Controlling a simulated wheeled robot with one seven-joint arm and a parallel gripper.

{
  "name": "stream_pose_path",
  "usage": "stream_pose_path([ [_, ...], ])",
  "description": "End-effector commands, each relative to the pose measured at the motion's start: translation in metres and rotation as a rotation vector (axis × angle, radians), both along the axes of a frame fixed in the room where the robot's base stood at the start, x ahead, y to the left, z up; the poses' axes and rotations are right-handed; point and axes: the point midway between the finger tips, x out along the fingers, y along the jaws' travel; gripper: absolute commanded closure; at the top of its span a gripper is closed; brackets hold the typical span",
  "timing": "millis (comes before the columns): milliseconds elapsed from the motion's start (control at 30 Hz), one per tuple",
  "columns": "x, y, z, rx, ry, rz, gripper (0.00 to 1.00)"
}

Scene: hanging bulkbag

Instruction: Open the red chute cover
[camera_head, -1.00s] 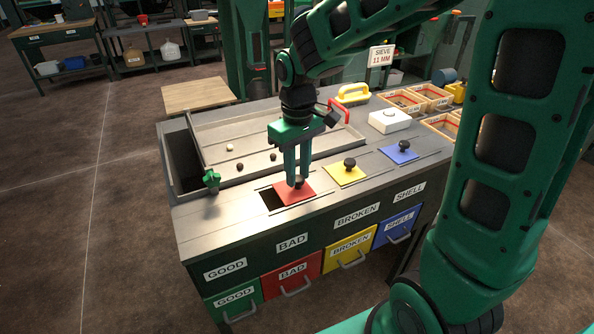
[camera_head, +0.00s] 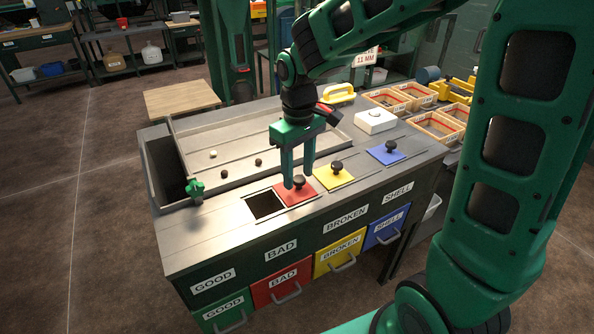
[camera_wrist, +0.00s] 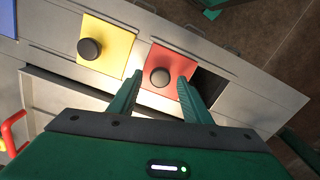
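The red chute cover (camera_head: 294,194) has a dark round knob (camera_head: 299,181) and lies flat in its track on the bench top. It sits towards the yellow cover, with the square dark chute opening (camera_head: 265,205) bare on its left. In the wrist view the red cover (camera_wrist: 170,68) shows with its knob (camera_wrist: 160,77), and the opening (camera_wrist: 208,86) is at its right. My gripper (camera_head: 298,177) is right at the knob, with its fingers apart on either side. In the wrist view the spread fingers (camera_wrist: 158,92) show a clear gap and hold nothing.
The yellow cover (camera_head: 334,178) and blue cover (camera_head: 386,153) with knobs lie to the right. A green knob (camera_head: 195,188) stands left by the shallow tray (camera_head: 255,139). A white box (camera_head: 376,121) and wooden sieves (camera_head: 435,124) are behind.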

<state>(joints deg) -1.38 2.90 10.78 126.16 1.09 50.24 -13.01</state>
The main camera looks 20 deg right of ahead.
Motion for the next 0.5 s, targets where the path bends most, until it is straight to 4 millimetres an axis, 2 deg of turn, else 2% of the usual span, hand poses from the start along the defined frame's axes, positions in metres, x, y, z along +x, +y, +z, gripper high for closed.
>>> stream_pose_path([
  [133,0.0,0.0,0.002,0.0,0.0,0.0,0.56],
  [267,0.001,0.0,0.013,0.0,-0.002,0.0,0.56],
  [500,0.001,0.0,0.057,0.0,-0.003,0.0,0.56],
])
